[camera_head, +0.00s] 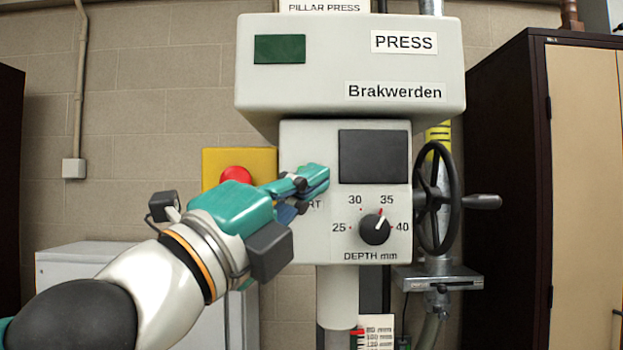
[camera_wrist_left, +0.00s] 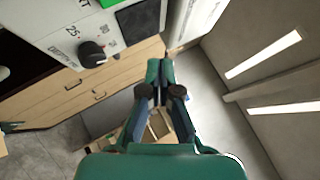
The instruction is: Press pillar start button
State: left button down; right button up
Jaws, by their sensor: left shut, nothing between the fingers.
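The pillar press (camera_head: 290,235) stands in the middle of the head view, with its light grey control panel facing me. My left gripper (camera_head: 322,180) is shut and empty at the panel's upper left, covering the start button and most of its label; only "RT" shows. In the left wrist view the shut fingers (camera_wrist_left: 158,72) point up the picture, and a green piece, seemingly the start button (camera_wrist_left: 108,3), is cut off at the top edge. I cannot tell whether the fingertips touch the button. My right gripper is in neither view.
A depth dial (camera_head: 375,230) and dark screen (camera_head: 373,157) share the panel. A red emergency stop (camera_head: 236,175) on a yellow box is behind my gripper. A black handwheel (camera_head: 437,197) sticks out at the right, before a tall cabinet (camera_head: 585,150).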

pick_arm(q)
jog(key=w+p, duration=0.6)
jog(key=w, duration=0.2)
jog(key=shift+w+p, duration=0.2)
jog(key=shift+p, duration=0.2)
dwell(1.0)
jog(key=shift+w, duration=0.1)
jog(key=shift+w, duration=0.3)
jog(key=shift+w+r+p, duration=0.1)
jog(key=shift+w+p, duration=0.25)
jog(key=shift+w, duration=0.1)
dwell(0.7)
jog(key=shift+s, duration=0.1)
dwell(0.3)
jog(key=shift+s+b, duration=0.8)
jog(key=shift+b, duration=0.05)
